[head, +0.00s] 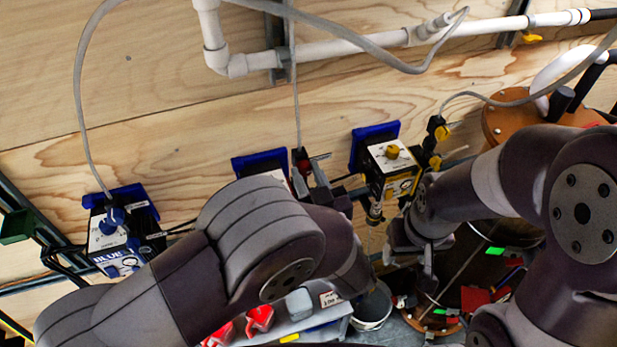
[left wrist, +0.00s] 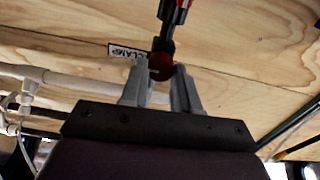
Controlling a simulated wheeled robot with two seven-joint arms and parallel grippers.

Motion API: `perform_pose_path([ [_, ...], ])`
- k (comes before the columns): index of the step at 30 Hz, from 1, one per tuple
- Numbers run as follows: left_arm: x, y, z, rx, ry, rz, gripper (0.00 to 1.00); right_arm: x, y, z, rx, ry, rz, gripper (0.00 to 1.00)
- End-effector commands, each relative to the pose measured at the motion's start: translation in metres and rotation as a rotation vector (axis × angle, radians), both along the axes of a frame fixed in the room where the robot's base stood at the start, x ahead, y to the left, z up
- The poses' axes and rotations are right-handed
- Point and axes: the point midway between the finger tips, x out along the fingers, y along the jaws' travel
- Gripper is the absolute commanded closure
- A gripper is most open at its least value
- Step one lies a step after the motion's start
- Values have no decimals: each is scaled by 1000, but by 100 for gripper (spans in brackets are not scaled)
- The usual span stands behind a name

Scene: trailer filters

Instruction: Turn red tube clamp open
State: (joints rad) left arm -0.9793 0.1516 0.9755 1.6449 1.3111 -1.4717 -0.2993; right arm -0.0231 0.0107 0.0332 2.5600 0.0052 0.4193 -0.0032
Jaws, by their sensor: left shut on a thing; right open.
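The red tube clamp (left wrist: 160,66) shows in the left wrist view as a red round part under a black and red upper body. My left gripper (left wrist: 160,82) is shut on this red part, with one grey finger on each side. In the head view the red clamp (head: 301,158) is a small dark red piece on the grey tube in front of the wooden wall. My left gripper (head: 309,175) is just below it, and my arm hides part of it.
A blue pump box (head: 122,250) is at left and a yellow one (head: 395,168) stands right of the clamp. A yellow clamp (head: 438,128) is further right. White pipe (head: 330,48) runs along the wall above. A grey bucket (head: 372,308) and red items (head: 258,318) are below.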

Motion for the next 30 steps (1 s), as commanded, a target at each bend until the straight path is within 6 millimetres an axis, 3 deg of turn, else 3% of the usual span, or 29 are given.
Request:
perform_pose_path([
  [17,0,1,-9,-461,-150,0,100,0,0,-76,0,0,0,40],
  [30,-1,3,-12,-860,-280,-1,100,0,0,-155,0,0,0,40],
])
